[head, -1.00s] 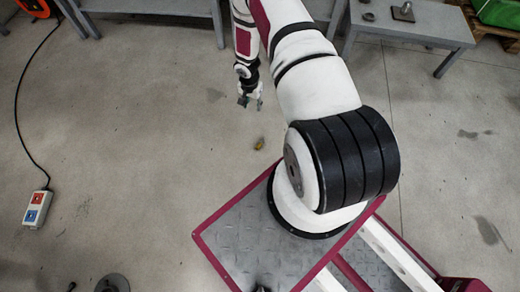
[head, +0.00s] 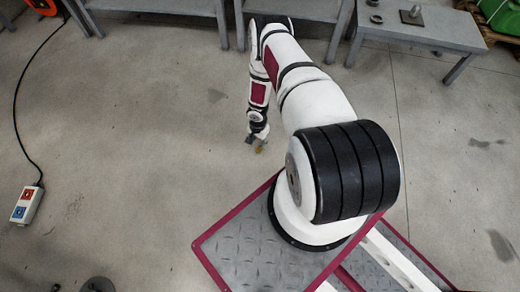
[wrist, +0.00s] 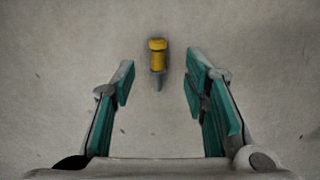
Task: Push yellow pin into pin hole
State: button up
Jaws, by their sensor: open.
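The yellow pin (wrist: 157,55) shows in the wrist view, ahead of my gripper and between the lines of its two fingers. It has a yellow head and collar with a grey metal tip pointing toward my gripper, and it appears to lie on the concrete floor. In the head view the pin (head: 260,149) is a small yellow spot beside my gripper (head: 256,143). My gripper (wrist: 160,88) is open in the wrist view, with green finger pads apart and nothing between them.
Grey workbenches stand along the back, and a bench (head: 425,38) with metal parts stands at the back right. A socket box (head: 27,205) with a black cable lies on the floor at left. The floor around the pin is clear.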

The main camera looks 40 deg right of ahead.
aim_at(258, 149)
jog(key=f, duration=0.1)
jog(key=f+b, duration=0.2)
jog(key=f, duration=0.1)
jog(key=shift+s+a, duration=0.25)
jog(key=shift+f+b, duration=0.65)
grip_shut()
